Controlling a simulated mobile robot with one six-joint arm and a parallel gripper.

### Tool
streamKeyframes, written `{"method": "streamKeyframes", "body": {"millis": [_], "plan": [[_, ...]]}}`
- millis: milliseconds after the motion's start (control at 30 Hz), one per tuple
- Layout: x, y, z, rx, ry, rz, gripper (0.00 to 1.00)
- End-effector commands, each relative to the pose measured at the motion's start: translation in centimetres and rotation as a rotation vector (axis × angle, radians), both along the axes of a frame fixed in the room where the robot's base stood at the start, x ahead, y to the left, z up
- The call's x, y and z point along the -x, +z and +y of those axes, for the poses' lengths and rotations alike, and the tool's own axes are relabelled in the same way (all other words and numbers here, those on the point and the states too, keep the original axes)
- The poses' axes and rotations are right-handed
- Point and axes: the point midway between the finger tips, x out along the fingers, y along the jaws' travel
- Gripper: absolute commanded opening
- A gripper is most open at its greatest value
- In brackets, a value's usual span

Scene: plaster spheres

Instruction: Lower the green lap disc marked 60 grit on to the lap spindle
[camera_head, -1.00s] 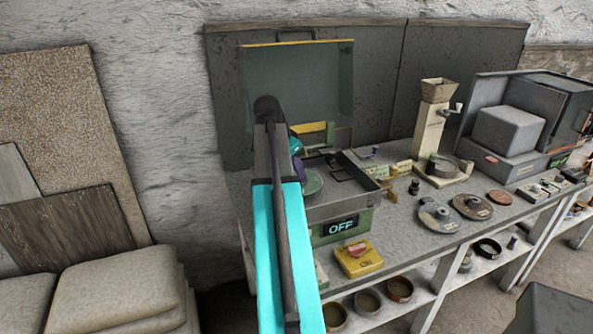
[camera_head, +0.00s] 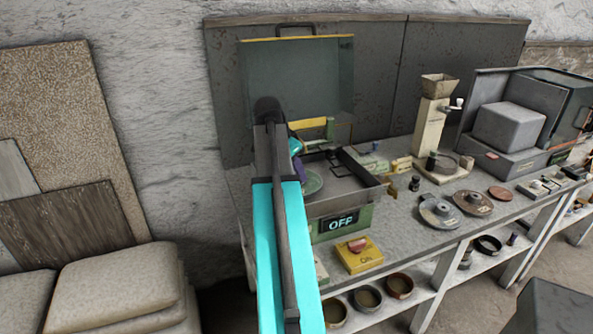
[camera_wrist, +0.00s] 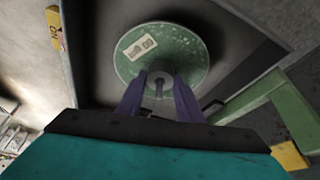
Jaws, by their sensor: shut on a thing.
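The green lap disc (camera_wrist: 188,68) shows in the wrist view, with a pale label (camera_wrist: 140,47) whose marking is too small to read surely. My gripper (camera_wrist: 158,88) is shut on the hub at the disc's near-middle, its two purple fingers on either side. In the head view only an edge of the green disc (camera_head: 312,182) shows beside my arm, at the left of the grey lap machine's open tray (camera_head: 345,201). My gripper is mostly hidden there behind my arm. The lap spindle is not visible; I cannot tell whether the disc touches it.
The machine's raised hood (camera_head: 300,80) stands behind the tray. An OFF sign (camera_head: 341,224) is on its front. A yellow box (camera_head: 360,255) sits before it. Two other discs (camera_head: 439,212) (camera_head: 473,203) lie on the bench to the right, near a hopper stand (camera_head: 433,125).

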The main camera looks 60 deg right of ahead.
Motion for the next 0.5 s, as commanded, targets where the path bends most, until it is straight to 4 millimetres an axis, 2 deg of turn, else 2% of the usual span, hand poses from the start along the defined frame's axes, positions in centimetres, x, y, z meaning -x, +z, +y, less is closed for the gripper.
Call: {"method": "streamKeyframes", "body": {"millis": [267,300,400,500], "plan": [[0.01,-0.41,-0.02,0.001,0.000,0.000,0.00],[0.00,-0.37,-0.03,0.001,0.000,0.000,0.38],[0.00,-0.36,-0.02,0.001,0.000,0.000,0.55],[0.01,-0.37,-0.01,0.001,0.000,0.000,0.55]]}}
